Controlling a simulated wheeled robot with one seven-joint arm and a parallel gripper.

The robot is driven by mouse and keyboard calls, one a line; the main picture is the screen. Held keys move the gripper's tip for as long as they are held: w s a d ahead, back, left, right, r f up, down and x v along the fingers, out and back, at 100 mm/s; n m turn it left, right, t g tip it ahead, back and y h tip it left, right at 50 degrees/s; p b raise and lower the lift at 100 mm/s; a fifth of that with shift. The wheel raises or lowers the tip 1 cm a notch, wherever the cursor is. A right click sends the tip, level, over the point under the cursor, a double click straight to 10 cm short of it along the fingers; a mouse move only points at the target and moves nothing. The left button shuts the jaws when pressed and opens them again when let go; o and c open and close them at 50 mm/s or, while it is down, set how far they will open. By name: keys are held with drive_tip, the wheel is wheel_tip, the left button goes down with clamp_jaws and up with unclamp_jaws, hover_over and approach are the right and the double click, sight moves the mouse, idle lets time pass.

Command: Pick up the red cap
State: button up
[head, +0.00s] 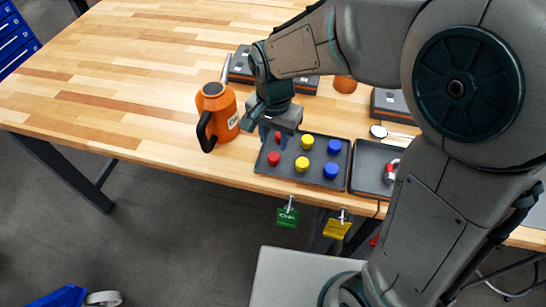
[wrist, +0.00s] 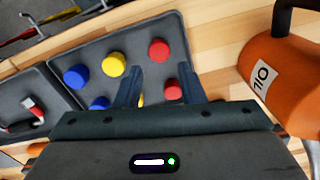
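Two red caps sit in the left column of a dark tray (head: 318,183). The front red cap (head: 274,158) also shows in the wrist view (wrist: 159,50), just beyond the fingertips. The rear red cap (head: 278,137) is partly hidden by my gripper (head: 272,138) in the head view. In the wrist view this rear cap (wrist: 172,89) appears between the fingers, nearer the right one. My gripper (wrist: 158,70) is open and empty above the tray's left end. I cannot tell its exact height above the caps.
Yellow caps (head: 302,163) and blue caps (head: 330,170) share the tray. An orange jug (head: 217,110) stands close left of my gripper. A second tray (head: 370,165) with a red padlock (head: 391,170) is to the right. Green (head: 288,217) and yellow (head: 337,229) tags hang at the table's front edge.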

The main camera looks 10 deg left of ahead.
sight(274, 156)
drive_tip(key=shift+s+f+p, duration=0.1)
drive_tip(key=shift+f+p, duration=0.35)
drive_tip(key=shift+f, duration=3)
clamp_jaws()
drive_tip(key=shift+r, duration=0.5)
drive_tip(key=r, duration=0.3)
drive_tip(key=shift+d+r+b, duration=0.3)
drive_tip(key=shift+d+b, duration=0.1)
drive_tip(key=w+d+r+b, duration=0.1)
drive_tip(key=w+d+r, duration=0.2)
drive_tip(key=d+r, duration=0.3)
drive_tip(key=d, duration=0.4)
drive_tip(key=shift+d+r, duration=0.25)
drive_tip(key=shift+d, duration=0.05)
